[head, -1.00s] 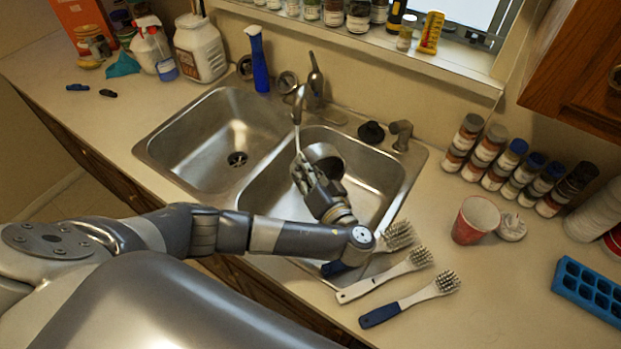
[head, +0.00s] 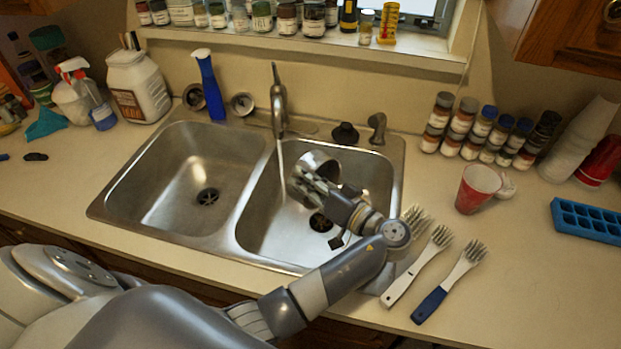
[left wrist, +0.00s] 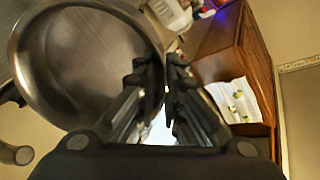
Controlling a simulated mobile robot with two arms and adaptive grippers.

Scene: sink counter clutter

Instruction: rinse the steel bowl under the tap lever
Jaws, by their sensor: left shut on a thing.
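The steel bowl (head: 318,161) is over the right sink basin, tilted on its side. My left gripper (head: 312,182) is shut on it and partly covers it. In the left wrist view the bowl (left wrist: 85,60) fills the upper left, and its rim meets the fingers of my left gripper (left wrist: 155,85). The tap (head: 279,105) stands behind the sink, its lever (head: 275,70) at the top. A water stream (head: 282,165) falls just left of the bowl; I cannot tell whether it touches the bowl. My right gripper is not in view.
The left basin (head: 190,165) is empty. Several brushes (head: 420,270) lie right of the sink near my left arm. A red cup (head: 476,188), several spice jars (head: 485,132) and a blue ice tray (head: 588,218) are farther right. A blue spray bottle (head: 209,88) stands behind the sink.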

